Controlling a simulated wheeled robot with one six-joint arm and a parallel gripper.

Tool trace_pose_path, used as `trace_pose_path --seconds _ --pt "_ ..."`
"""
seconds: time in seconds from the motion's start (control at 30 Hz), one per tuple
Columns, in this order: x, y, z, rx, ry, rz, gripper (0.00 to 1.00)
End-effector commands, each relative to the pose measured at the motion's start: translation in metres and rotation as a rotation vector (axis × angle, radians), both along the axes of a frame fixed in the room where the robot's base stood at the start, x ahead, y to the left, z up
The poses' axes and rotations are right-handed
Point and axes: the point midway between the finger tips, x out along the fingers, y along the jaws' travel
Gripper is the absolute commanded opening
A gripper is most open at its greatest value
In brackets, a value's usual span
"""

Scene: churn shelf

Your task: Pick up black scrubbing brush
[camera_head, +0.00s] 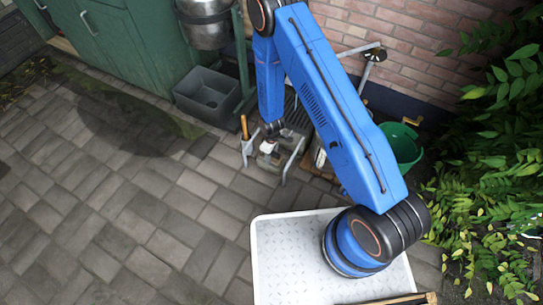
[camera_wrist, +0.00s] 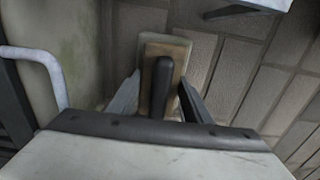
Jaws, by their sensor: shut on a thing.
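In the wrist view, a brush with a black bar-shaped handle (camera_wrist: 162,85) on a tan, worn block lies between the two fingers of my gripper (camera_wrist: 159,97). The fingers stand on either side of it, and my gripper is shut on it. Its near end is hidden behind my gripper's dark front edge, and its bristles are not visible. In the head view, my gripper (camera_head: 271,138) is low over a small rack beside the wall. The brush is too small there to make out clearly.
The rack's pale bent tube (camera_wrist: 45,65) is close on the left in the wrist view. A wooden handle (camera_head: 244,127) stands up beside the rack. A grey basin (camera_head: 208,96), a metal churn (camera_head: 206,24) and a green bucket (camera_head: 403,148) are nearby. Paving at left is open.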

Motion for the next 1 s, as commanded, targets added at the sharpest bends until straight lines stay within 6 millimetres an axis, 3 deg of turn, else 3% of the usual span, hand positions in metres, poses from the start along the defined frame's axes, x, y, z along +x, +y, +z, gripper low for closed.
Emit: trace_pose_path --seconds 0.27,0.7,1.0 --pt "0.001 0.0 0.019 0.0 -0.001 0.0 0.16" --pt "0.001 0.0 0.084 0.001 -0.002 0.0 0.16" --pt "0.0 0.0 0.1 0.0 0.0 0.0 0.16"
